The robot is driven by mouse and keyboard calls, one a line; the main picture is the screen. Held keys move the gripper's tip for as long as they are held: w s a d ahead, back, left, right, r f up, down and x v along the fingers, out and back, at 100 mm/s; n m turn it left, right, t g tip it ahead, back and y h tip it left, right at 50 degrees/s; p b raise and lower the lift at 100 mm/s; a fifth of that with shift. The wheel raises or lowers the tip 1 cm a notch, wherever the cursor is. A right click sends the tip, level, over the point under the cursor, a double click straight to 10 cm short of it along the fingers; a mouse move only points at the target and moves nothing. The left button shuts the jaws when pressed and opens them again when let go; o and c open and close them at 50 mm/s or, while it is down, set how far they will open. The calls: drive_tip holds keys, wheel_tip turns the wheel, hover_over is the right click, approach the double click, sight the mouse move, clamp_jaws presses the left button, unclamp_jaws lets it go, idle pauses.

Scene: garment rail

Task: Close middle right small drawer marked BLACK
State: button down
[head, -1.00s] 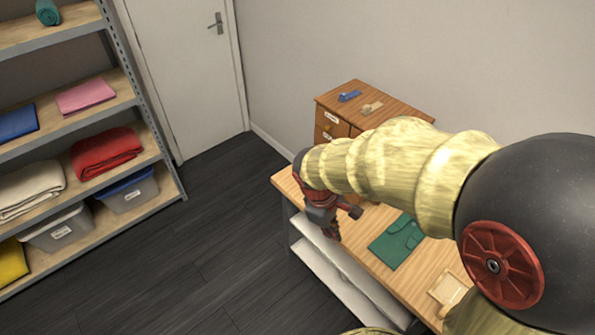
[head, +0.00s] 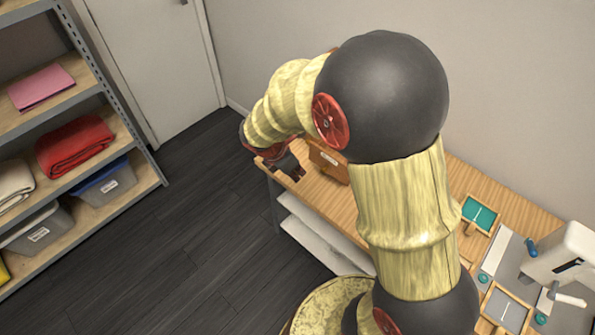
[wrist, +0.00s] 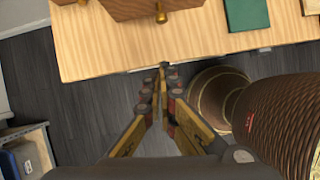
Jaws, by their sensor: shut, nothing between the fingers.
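A wooden drawer front with a brass knob (wrist: 160,13) juts out over the table at the top of the wrist view. In the head view, part of the drawer unit (head: 328,162) shows behind my arm, and the rest is hidden. I cannot read any BLACK marking. My gripper (wrist: 163,70) is shut and empty, apart from the drawer and near the table's front edge. In the head view, my gripper (head: 287,168) is partly hidden by my wrist at the table's left end.
The wooden table (wrist: 190,48) holds a green folded item (wrist: 246,14). In the head view, a sewing machine (head: 566,258) and small trays stand at right. A shelf rack (head: 100,88) with folded cloth and bins stands at left. The dark floor (head: 190,215) between is clear.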

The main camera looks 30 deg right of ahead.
drive_tip(key=w+d+f+b, duration=0.1)
drive_tip(key=d+f+b, duration=0.1)
drive_tip(key=d+f, duration=0.4)
drive_tip(key=shift+w+d+b, duration=0.2)
drive_tip(key=shift+d+b, duration=0.1)
drive_tip(key=shift+d, duration=0.05)
drive_tip(key=w+d+p, duration=0.1)
drive_tip(key=d+p, duration=0.1)
drive_tip(key=d, duration=0.2)
drive_tip(key=w+d+p, duration=0.2)
drive_tip(key=d, duration=0.2)
drive_tip(key=w+d+p, duration=0.1)
drive_tip(key=d+p, duration=0.1)
drive_tip(key=d, duration=0.3)
drive_tip(key=shift+w, duration=0.4)
